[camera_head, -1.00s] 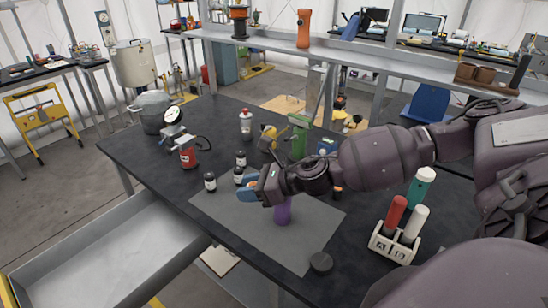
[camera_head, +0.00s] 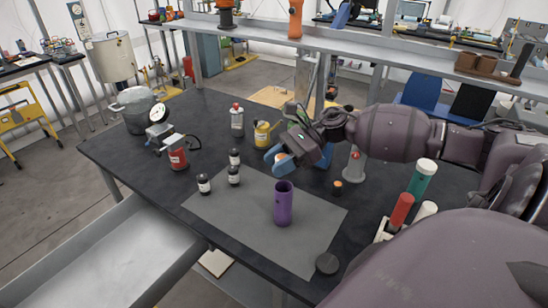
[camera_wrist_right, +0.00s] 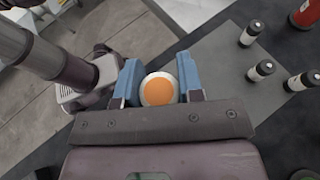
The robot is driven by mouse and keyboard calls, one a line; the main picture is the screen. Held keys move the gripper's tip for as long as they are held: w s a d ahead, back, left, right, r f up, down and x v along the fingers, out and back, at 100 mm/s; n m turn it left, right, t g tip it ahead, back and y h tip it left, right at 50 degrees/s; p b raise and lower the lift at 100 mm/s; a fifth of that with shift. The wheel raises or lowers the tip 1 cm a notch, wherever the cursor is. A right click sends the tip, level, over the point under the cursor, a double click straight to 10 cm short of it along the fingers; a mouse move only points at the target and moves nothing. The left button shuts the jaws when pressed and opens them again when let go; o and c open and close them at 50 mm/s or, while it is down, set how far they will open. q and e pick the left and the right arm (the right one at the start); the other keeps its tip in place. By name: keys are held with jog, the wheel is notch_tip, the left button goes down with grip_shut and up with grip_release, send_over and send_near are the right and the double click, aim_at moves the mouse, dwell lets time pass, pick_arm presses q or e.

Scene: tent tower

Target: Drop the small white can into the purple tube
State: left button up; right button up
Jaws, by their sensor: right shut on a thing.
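The purple tube (camera_head: 284,205) stands upright on the grey mat, its open top facing up. My right gripper (camera_head: 277,157) is above and behind the tube in the head view, apart from it. Its blue fingers are shut on the small white can (camera_wrist_right: 158,89), whose orange round end with a white rim shows between the fingers in the right wrist view. In the head view the can is mostly hidden by the fingers. The tube does not show in the right wrist view.
Several small black bottles (camera_head: 204,184) stand left of the tube on the mat (camera_head: 250,233). A black round cap (camera_head: 327,263) lies near the front edge. A rack with red, white and teal tubes stands at right. A yellow container (camera_head: 262,136) stands behind.

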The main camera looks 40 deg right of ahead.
jog(key=shift+d+r, duration=0.1)
jog(key=shift+d, duration=0.15)
jog(key=shift+s, duration=0.1)
jog(key=b, duration=0.4)
send_over(280, 185)
jog(key=s+a, duration=0.2)
jog(key=shift+f, duration=2.35)
jog(key=shift+w+f+b, duration=0.1)
jog(key=shift+f+b, duration=0.7)
jog(key=shift+f, duration=0.5)
